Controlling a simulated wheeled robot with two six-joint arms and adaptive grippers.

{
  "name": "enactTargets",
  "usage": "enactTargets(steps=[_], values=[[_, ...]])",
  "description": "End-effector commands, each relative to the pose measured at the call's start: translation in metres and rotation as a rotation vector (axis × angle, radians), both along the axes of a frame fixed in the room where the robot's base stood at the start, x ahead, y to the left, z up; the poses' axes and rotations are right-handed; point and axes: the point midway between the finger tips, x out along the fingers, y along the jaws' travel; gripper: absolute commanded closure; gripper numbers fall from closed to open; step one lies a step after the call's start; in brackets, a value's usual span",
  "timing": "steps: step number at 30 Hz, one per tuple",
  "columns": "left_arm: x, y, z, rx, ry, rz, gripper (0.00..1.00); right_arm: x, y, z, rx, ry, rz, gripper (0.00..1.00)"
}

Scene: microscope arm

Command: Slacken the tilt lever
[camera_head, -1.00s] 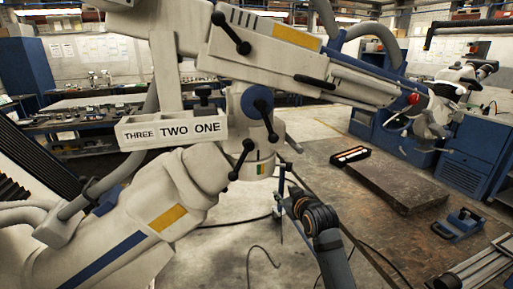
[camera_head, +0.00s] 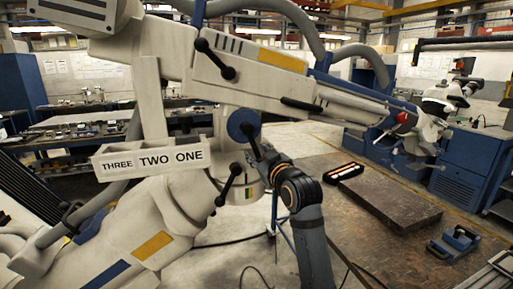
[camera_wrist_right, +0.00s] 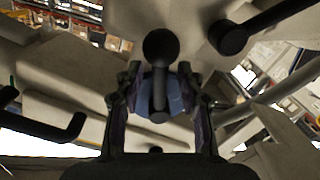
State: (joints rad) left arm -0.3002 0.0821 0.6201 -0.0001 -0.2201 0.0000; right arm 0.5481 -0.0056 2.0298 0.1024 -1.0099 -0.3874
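The pale microscope arm (camera_head: 190,205) fills the left and middle of the head view. Its blue round joint (camera_head: 241,122) carries a black ball-ended lever (camera_head: 249,140), partly hidden by my gripper. Another black lever (camera_head: 226,186) sits lower left, and a third black lever (camera_head: 214,58) is up on the beam. No label tells which is the tilt lever. My right gripper (camera_head: 266,152) is at the blue joint. In the right wrist view, my right gripper (camera_wrist_right: 160,70) is open, its fingers on either side of a black ball-ended lever (camera_wrist_right: 160,48), with blue behind. Contact cannot be told. My left gripper is out of view.
A tray (camera_head: 150,160) marked THREE, TWO, ONE is mounted left of the joint. Another black lever (camera_wrist_right: 232,38) shows near the right finger in the wrist view. A dark slab (camera_head: 385,195) and a blue tool (camera_head: 454,243) lie to the right, away from my arm.

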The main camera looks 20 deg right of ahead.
Motion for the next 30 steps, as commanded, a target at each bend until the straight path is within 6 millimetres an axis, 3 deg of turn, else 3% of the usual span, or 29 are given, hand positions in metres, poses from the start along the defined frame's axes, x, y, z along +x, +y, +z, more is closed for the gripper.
enactTargets(steps=[4,11,20,30], values=[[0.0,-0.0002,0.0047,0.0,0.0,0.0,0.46,0.012,0.0013,0.0001,0.001,0.001,0.001,0.62],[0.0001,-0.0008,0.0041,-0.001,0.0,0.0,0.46,0.0135,0.0014,-0.0006,0.001,-0.001,0.0,0.62],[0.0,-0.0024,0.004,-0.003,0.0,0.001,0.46,0.0133,0.0014,-0.0008,0.001,0.0,0.0,0.98],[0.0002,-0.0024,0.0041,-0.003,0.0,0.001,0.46,0.0132,0.0013,-0.001,0.001,0.0,0.0,1.0]])
